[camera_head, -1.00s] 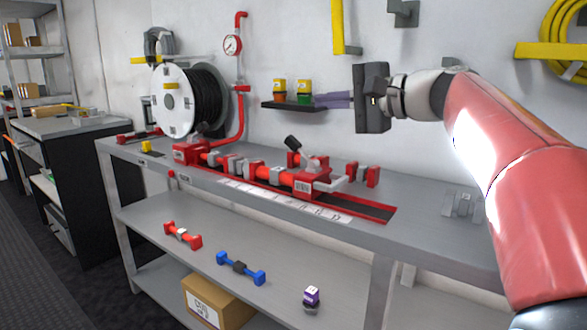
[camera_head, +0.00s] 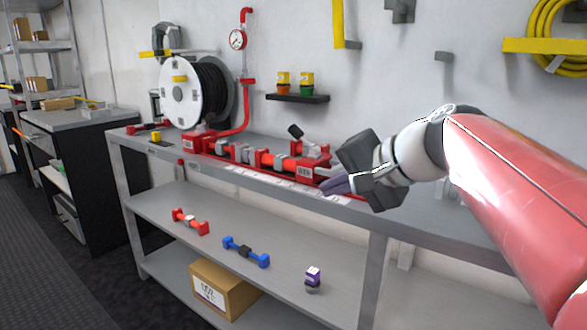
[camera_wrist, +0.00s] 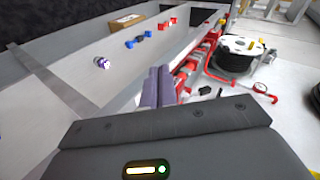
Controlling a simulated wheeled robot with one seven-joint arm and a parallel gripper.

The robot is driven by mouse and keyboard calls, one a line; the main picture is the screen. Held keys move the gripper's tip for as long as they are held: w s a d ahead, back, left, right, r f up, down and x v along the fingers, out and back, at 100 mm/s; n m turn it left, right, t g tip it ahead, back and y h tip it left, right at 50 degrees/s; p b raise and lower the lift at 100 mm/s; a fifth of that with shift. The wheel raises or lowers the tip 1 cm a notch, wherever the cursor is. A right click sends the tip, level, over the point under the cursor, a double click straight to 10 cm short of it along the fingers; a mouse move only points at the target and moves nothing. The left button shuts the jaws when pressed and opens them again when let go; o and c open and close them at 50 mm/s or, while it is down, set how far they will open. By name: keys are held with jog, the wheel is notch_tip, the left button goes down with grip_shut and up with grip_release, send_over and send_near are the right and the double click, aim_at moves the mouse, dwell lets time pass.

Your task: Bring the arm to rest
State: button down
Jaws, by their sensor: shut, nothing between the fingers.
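My arm reaches in from the right in the head view, with my gripper (camera_head: 337,186) low over the right part of the workbench top, in front of the red pipe assembly (camera_head: 270,160). In the wrist view my gripper's purple-grey fingers (camera_wrist: 157,88) lie together, with nothing between them. They point toward the front edge of the bench. I cannot tell the exact gap between the fingers and the bench. The gripper hides the right end of the assembly in the head view.
The workbench (camera_head: 150,160) carries a hose reel (camera_head: 188,95). Its lower shelf holds a red fitting (camera_head: 190,221), a blue fitting (camera_head: 246,251) and a purple-topped item (camera_head: 313,278). A small wall shelf (camera_head: 298,98) with two containers and a gauge (camera_head: 238,40) are behind.

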jog(key=s+d+f+n+g+h, duration=0.1)
jog(key=s+d+f+n+h, duration=0.2)
jog(key=s+f, duration=0.6)
jog(key=s+d+f+n+g+h, duration=0.1)
jog(key=s+d+f+h, duration=0.4)
jog(key=s+f, duration=0.5)
notch_tip(320, 180, down, 4)
jog(key=shift+d+r+n, duration=0.1)
jog(key=shift+d+n, duration=0.2)
jog(key=shift+n, duration=0.6)
